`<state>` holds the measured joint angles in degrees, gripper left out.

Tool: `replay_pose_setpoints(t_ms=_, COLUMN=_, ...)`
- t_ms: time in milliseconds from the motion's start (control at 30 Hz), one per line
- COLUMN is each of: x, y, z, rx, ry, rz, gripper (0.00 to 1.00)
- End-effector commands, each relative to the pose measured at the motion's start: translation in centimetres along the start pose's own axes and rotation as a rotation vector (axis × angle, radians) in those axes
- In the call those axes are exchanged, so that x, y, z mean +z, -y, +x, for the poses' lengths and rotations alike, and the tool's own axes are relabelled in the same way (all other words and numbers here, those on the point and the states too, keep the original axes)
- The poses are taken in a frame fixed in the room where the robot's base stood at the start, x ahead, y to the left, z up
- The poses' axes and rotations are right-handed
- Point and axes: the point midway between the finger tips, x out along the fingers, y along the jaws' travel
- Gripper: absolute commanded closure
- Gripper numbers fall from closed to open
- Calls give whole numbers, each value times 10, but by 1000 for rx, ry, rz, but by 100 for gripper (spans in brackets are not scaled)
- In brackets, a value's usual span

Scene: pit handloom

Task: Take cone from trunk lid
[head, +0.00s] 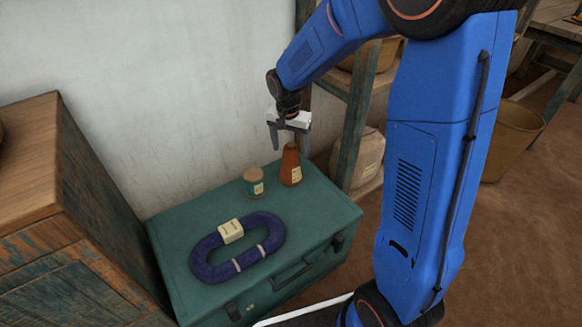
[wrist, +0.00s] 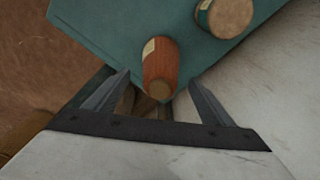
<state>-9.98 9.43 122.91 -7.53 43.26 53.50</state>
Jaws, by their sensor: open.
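The orange-brown cone (head: 290,166) with a pale label stands upright near the back right corner of the teal trunk lid (head: 310,215). In the wrist view the cone (wrist: 160,65) shows beyond and between the fingers, with the lid (wrist: 105,38) around it. My gripper (head: 290,142) is open and empty, pointing down just above the cone's top in the head view. Its two fingers (wrist: 157,88) are apart in the wrist view, and nothing is between their pads that I can make out. Whether they touch the cone's tip cannot be told.
A small labelled jar (head: 253,182) stands just left of the cone. A dark blue coiled hank (head: 262,222) with a cream label lies on the lid. The pale wall (head: 150,120) is behind. A wooden cabinet (head: 50,190) is left, and a shelf post (head: 357,120) rises right.

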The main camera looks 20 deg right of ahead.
Motion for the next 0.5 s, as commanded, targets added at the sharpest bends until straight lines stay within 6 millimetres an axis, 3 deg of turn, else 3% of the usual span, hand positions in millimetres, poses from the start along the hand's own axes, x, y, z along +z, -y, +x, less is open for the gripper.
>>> replay_pose_setpoints(t_ms=500, x=-2, y=0, z=51, rx=0, ry=1, rz=1, gripper=24)
